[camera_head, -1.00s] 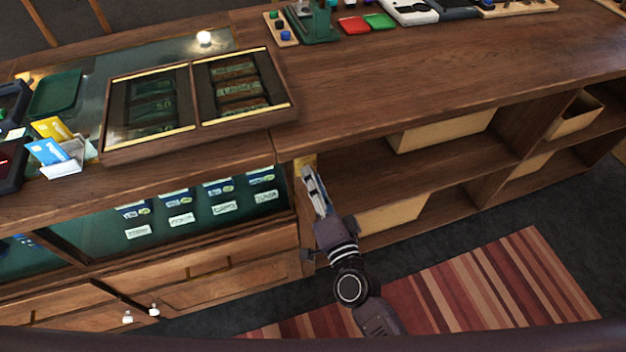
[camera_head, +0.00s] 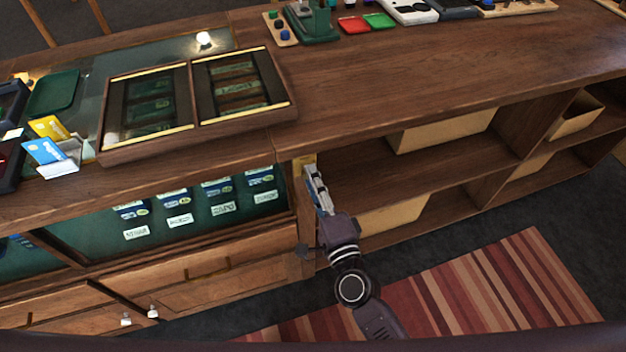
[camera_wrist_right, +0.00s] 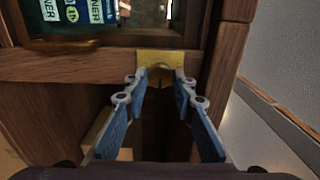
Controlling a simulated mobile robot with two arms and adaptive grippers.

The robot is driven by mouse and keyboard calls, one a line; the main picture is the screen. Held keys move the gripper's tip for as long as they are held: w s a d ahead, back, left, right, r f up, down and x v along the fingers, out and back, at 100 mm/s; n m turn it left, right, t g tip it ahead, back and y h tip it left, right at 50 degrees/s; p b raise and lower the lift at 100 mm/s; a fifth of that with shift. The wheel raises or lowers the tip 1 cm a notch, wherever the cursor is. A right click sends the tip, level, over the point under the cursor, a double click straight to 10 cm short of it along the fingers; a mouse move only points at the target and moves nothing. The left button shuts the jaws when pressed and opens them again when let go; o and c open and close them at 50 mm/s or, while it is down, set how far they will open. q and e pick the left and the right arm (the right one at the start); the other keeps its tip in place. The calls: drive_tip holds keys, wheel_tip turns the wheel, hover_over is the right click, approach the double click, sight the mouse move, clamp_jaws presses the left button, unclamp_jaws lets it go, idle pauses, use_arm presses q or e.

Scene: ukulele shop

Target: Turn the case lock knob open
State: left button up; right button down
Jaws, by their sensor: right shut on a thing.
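The case lock shows as a brass plate (camera_head: 306,159) on the wooden post at the end of the glass display case. In the right wrist view the brass plate (camera_wrist_right: 168,56) is at the top middle, with a small brass knob (camera_wrist_right: 160,72) in front of it. My right gripper (camera_head: 311,173) reaches up to it from below. In the wrist view the blue-padded fingertips of my right gripper (camera_wrist_right: 160,78) are at either side of the knob, shut on it. The fingers partly hide the knob. My left gripper is not in view.
The display case (camera_head: 170,215) with labelled items is left of the lock. A wooden framed tray (camera_head: 200,122) lies on the counter above. Open shelves with boxes (camera_head: 445,130) are right of my arm. A striped rug (camera_head: 480,290) covers the floor below.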

drive_tip(key=c, duration=1.7)
unclamp_jaws()
drive_tip(key=shift+o, duration=0.2)
drive_tip(key=v, duration=1.2)
drive_tip(key=s+d+f+n+g+h, duration=0.1)
drive_tip(key=s+d+f+n+g, duration=0.15)
drive_tip(key=f, duration=0.85)
drive_tip(key=s+d+f+n+g, duration=0.2)
drive_tip(key=f+n+g, duration=0.15)
drive_tip(key=f, duration=0.65)
drive_tip(key=s+d+f+n+g+h, duration=0.1)
drive_tip(key=s+d+f+n+g, duration=0.2)
drive_tip(key=f, duration=0.8)
drive_tip(key=s+d+f+n+g+h, duration=0.1)
drive_tip(key=s+d+f+n+g, duration=0.2)
drive_tip(key=s+f, duration=0.6)
drive_tip(key=s+d+f+n+g+h, duration=0.2)
drive_tip(key=s+d+f, duration=0.6)
drive_tip(key=s, duration=0.8)
drive_tip(key=f+n+g, duration=0.1)
drive_tip(key=n+g, duration=0.1)
drive_tip(key=n, duration=0.1)
drive_tip(key=shift+d+f+h, duration=0.3)
drive_tip(key=shift+f, duration=0.05)
